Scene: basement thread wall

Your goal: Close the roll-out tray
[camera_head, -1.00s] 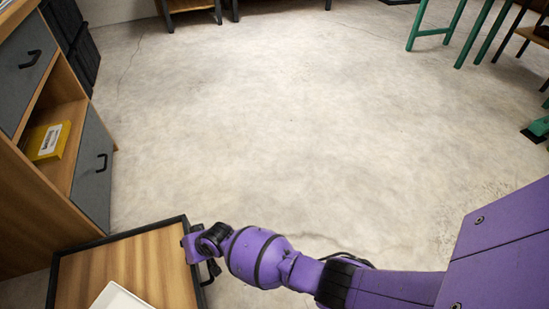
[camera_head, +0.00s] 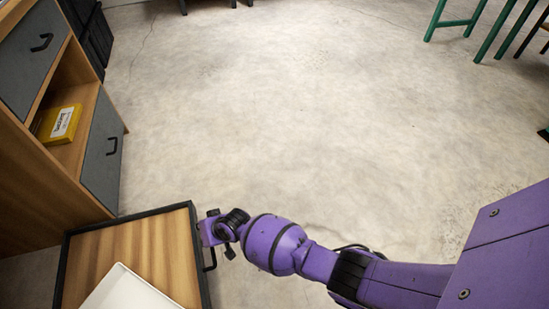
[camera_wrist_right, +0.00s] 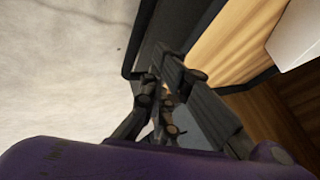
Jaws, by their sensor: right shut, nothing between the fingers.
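The roll-out tray (camera_head: 131,223) is at the lower left in the head view, with a wooden floor and a black rim. It stands out from the wooden cabinet. A black handle (camera_head: 211,259) is on its right side. My right gripper (camera_head: 207,232) is beside that side, near the handle; the wrist hides part of the rim there. In the right wrist view the gripper (camera_wrist_right: 163,92) is shut and empty, its fingers overlapping the tray's dark rim (camera_wrist_right: 131,60). I cannot tell whether they touch it. My left gripper is not in view.
A white object (camera_head: 128,290) lies in the tray. The cabinet has a grey drawer front (camera_head: 35,55), a grey door (camera_head: 103,150) and a yellow box (camera_head: 60,122) on its open shelf. Green legs (camera_head: 490,30) stand at the top right. The middle floor is clear.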

